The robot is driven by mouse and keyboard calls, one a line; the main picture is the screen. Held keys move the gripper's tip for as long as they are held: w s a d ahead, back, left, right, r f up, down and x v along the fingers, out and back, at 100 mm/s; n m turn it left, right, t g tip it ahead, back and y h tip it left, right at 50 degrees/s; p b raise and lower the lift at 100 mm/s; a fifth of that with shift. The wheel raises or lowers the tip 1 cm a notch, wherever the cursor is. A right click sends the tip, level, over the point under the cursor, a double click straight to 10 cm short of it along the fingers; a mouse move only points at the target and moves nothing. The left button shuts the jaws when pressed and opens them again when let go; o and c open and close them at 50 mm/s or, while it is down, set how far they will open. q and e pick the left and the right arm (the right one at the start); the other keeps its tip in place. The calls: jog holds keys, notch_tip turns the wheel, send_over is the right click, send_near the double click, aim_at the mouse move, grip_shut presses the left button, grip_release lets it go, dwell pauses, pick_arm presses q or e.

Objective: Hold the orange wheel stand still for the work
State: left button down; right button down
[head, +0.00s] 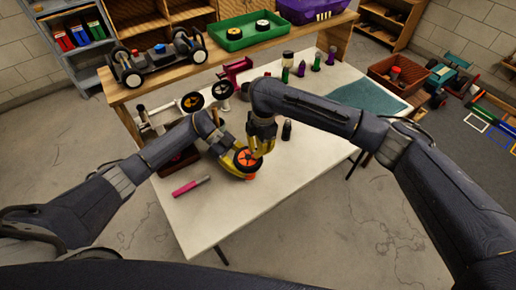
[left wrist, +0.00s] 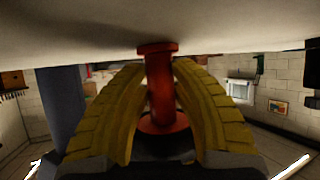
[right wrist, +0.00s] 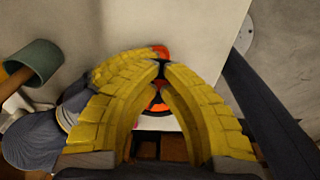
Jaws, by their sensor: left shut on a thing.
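The orange wheel stand (head: 250,178) is upright on the white table, with a black wheel with an orange hub (head: 246,159) on top of it. In the left wrist view the stand's orange-red stem (left wrist: 161,85) is between the yellow fingers of my left gripper (left wrist: 161,65). My left gripper (head: 236,171) is shut on the stand, low over the table. My right gripper (head: 262,150) is just above and beside the wheel, pointing down. In the right wrist view its fingertips (right wrist: 162,68) are close together with something dark between them, so its hold is unclear.
A pink marker (head: 191,186) lies at the table's front left. Loose wheels (head: 207,95) and several small bottles (head: 301,68) stand further back. A car chassis (head: 155,58) and a green tray (head: 248,32) sit on the raised shelf. The table's front right is clear.

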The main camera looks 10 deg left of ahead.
jog(key=shift+w+d+r, duration=0.25)
jog(key=shift+w+d, duration=0.25)
jog(key=shift+d, duration=0.1)
jog(key=shift+w+d+r, duration=0.25)
jog(key=shift+w+d, duration=0.25)
jog(key=shift+d, duration=0.05)
jog(key=shift+r, duration=0.1)
notch_tip(320, 180, up, 12)
jog(key=shift+w+d, duration=0.4)
jog(key=shift+d, duration=0.05)
pick_arm(q)
jog(key=c, duration=1.1)
grip_release()
